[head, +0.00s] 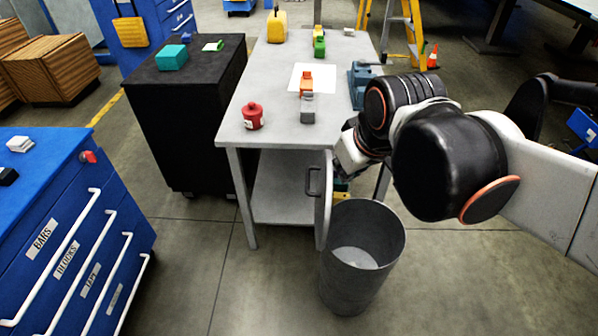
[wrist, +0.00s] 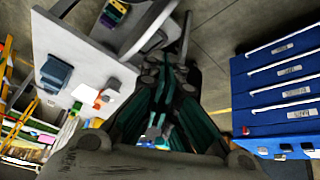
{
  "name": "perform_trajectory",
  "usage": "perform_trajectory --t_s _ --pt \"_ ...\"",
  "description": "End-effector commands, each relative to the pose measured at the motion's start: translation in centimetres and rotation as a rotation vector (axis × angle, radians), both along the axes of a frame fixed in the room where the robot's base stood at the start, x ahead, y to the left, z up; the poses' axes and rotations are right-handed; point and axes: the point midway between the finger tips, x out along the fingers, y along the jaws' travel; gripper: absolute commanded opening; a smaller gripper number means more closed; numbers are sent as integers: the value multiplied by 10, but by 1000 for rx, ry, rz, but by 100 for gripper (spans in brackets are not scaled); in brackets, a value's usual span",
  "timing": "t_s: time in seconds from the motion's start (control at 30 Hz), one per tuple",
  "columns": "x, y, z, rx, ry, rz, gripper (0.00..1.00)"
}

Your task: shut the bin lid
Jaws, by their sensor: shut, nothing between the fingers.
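The bin (head: 358,272) is a grey, round, open-topped container on the floor in front of the grey table in the head view. Its lid (head: 326,205) stands upright at the bin's left rim, seen nearly edge-on, with a dark handle (head: 312,180) on its left face. The bin's mouth is uncovered and its inside looks empty. My gripper (head: 345,160) is beside the upper part of the lid, on its right, above the bin; whether they touch is unclear. My gripper (wrist: 170,70) is shut and empty, its dark fingers pointing up the wrist view.
The grey table (head: 270,132) behind the bin bears a red canister (head: 253,116) and several small items. A black cabinet (head: 185,125) stands left of it, and a blue drawer cabinet (head: 65,250) at the front left. The floor left of the bin is clear.

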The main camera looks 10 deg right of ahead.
Motion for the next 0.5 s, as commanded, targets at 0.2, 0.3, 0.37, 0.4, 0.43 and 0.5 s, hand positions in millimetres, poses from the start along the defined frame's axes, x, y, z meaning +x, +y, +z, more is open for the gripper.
perform_trajectory --t_s 0.2,0.3,0.37,0.4,0.43,0.5 --pt "50 13 15 -77 90 179 0" --pt "72 20 14 -108 131 264 0" --pt "86 24 13 -126 154 316 0" --pt "94 27 12 -138 171 350 0" --pt "101 30 10 -146 182 375 0" --pt "116 35 6 -164 209 437 0"
